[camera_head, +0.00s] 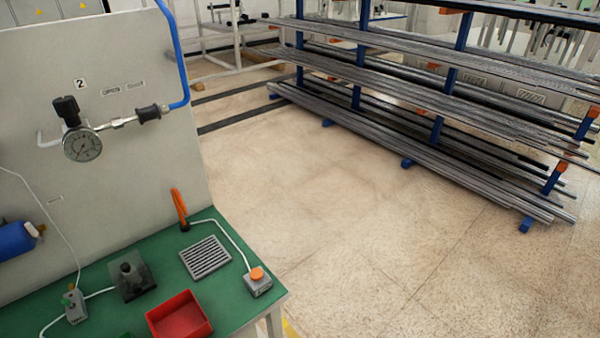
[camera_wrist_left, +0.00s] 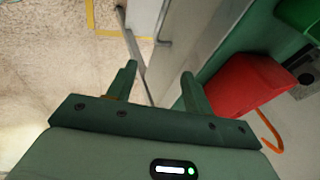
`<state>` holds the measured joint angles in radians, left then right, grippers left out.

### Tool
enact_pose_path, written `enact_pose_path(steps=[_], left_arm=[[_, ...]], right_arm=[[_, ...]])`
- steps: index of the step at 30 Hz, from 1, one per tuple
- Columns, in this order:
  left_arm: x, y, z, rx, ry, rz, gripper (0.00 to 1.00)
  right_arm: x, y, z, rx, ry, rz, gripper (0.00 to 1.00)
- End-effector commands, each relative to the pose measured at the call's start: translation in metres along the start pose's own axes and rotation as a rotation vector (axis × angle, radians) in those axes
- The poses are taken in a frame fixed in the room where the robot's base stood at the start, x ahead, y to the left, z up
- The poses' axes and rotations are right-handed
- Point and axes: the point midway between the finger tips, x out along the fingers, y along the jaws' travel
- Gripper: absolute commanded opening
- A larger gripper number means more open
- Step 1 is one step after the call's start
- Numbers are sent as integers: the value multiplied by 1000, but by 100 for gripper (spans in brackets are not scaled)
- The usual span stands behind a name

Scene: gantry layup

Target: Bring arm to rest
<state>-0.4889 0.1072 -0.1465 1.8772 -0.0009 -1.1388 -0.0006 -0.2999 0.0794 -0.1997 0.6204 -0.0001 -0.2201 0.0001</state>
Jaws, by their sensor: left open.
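My left gripper (camera_wrist_left: 158,88) shows in the left wrist view. Its two green fingers stand well apart with nothing between them. Past the fingers are a pale panel edge, the floor and a red bin (camera_wrist_left: 245,85) to the right of the right finger. Neither of my arms shows in the head view, and my right gripper is in no view.
In the head view a green-topped bench (camera_head: 222,304) at lower left bears a red tray (camera_head: 180,318), a grey grille (camera_head: 206,258) and an orange-button box (camera_head: 258,281). A pressure gauge (camera_head: 82,145) hangs on the panel. A bar rack (camera_head: 430,125) stands behind open floor.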

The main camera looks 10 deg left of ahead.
Motion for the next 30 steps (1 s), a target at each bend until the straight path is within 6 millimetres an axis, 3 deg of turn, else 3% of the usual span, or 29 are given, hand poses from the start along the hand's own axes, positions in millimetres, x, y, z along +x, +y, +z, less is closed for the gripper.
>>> enact_pose_path(steps=[1, 5, 6, 9, 13, 15, 19, 30], left_arm=[[30, 24, 15, -10, -18, 41, 51], [97, 92, 63, -66, -58, 154, 51], [116, 116, 84, -90, -77, 191, 51], [151, 170, 138, -157, -126, 267, 51], [170, 217, 197, -235, -185, 324, 51], [172, 233, 219, -264, -209, 339, 51], [171, 246, 241, -296, -231, 350, 51], [169, 247, 244, -301, -235, 352, 51]], right_arm=[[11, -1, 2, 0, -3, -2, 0], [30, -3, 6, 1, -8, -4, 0], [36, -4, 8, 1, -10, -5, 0], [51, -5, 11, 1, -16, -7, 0], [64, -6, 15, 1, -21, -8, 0], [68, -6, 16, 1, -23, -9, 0], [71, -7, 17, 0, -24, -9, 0], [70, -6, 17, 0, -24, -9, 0]])
